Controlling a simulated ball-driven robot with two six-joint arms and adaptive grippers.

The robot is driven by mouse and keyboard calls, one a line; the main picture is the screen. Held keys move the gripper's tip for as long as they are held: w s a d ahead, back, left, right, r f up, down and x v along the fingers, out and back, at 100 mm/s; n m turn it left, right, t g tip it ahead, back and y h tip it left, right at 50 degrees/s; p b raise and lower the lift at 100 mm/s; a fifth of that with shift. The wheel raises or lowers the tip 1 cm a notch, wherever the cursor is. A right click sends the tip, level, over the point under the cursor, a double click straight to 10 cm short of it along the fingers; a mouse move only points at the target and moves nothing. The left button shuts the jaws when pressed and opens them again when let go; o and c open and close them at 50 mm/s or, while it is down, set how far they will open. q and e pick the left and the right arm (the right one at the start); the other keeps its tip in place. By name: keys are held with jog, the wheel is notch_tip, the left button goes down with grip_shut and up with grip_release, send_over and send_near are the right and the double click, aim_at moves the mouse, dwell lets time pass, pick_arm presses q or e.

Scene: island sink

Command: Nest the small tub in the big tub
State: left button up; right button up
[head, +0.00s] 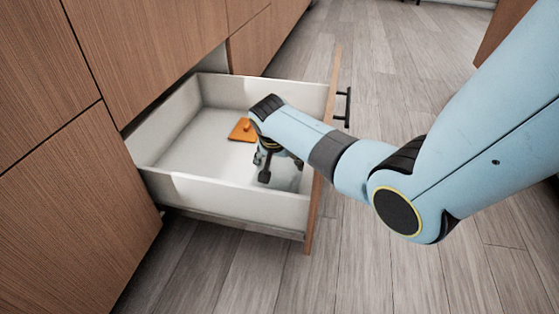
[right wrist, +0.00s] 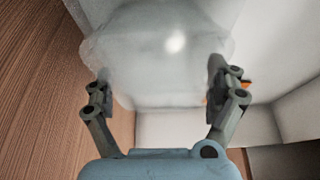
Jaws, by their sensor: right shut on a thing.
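My right gripper (head: 263,168) reaches down into the open drawer, near its front panel. In the right wrist view the gripper (right wrist: 158,88) is shut on a pale, translucent tub (right wrist: 160,50), with one finger on each side of it. In the head view this tub is mostly hidden by the gripper and only faintly seen against the white drawer. I cannot tell whether it is the small or the big tub, and no second tub can be made out. My left gripper is not in view.
The white drawer (head: 240,193) is pulled out, with a wooden front (head: 321,170) and black handle (head: 347,107). An orange, flat object with a knob (head: 240,132) lies inside, left of my gripper. The drawer's left part is clear. Wooden cabinets (head: 60,165) stand at the left.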

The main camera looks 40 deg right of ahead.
jog(key=shift+f, duration=0.3)
jog(key=o, duration=0.9)
jog(key=shift+r, duration=0.1)
jog(key=shift+r, duration=0.1)
jog(key=v, duration=1.1)
jog(key=shift+s+a+r, duration=0.15)
jog(key=shift+r, duration=0.2)
